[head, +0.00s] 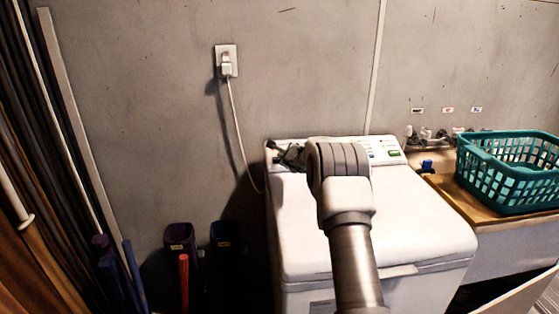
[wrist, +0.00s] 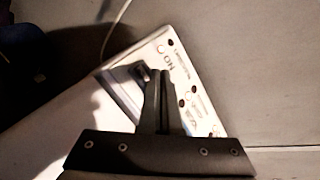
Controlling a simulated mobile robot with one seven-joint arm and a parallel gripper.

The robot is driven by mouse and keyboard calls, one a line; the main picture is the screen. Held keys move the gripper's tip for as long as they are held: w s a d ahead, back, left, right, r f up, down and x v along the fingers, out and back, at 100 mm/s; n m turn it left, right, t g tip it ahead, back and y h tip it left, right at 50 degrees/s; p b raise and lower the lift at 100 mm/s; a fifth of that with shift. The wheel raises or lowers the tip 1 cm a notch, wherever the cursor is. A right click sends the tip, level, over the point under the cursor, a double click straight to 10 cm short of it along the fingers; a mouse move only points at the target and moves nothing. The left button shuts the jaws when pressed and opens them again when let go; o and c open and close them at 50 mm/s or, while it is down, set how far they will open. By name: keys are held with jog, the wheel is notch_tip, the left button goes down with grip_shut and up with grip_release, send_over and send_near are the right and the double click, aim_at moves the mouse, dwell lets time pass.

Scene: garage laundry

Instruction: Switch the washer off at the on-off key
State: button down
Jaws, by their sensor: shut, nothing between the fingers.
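The white washer (head: 420,220) stands against the wall with its lid down. Its control panel (head: 385,146) runs along the back edge, and my arm covers the middle of it. My gripper (head: 284,157) is at the panel's left end, shut and empty. In the wrist view, the closed fingertips (wrist: 159,73) are over the panel, close to a printed "ON" mark (wrist: 167,61). A grey recessed part with a dark knob-like piece (wrist: 142,71) lies just left of the fingertips, seemingly the on-off key. I cannot tell whether the fingers touch it.
A green lit display (head: 394,153) is at the panel's right end. A teal basket (head: 510,178) sits on a wooden counter to the right, near taps. A plugged-in cord (head: 233,110) hangs behind the washer's left side. Dark bins (head: 181,245) stand left of the washer.

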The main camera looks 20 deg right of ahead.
jog(key=shift+f, duration=0.15)
jog(key=shift+w+f+b, duration=0.15)
jog(key=shift+f+b, duration=0.1)
jog(key=shift+b, duration=0.2)
jog(key=shift+w+d+f+b, duration=0.15)
jog(key=shift+f+b, duration=0.35)
jog(key=shift+f, duration=0.25)
dwell(1.2)
jog(key=shift+r, duration=0.15)
jog(key=shift+s+r, duration=0.35)
jog(key=shift+r, duration=0.4)
jog(key=shift+s+a+r, duration=0.1)
jog(key=shift+s+r, duration=0.2)
jog(key=shift+r, duration=0.5)
jog(key=shift+s+a+r, duration=0.1)
jog(key=shift+s+r, duration=0.2)
jog(key=shift+r, duration=0.5)
jog(key=shift+s+a+r, duration=0.1)
jog(key=shift+s+r, duration=0.2)
jog(key=shift+r, duration=0.5)
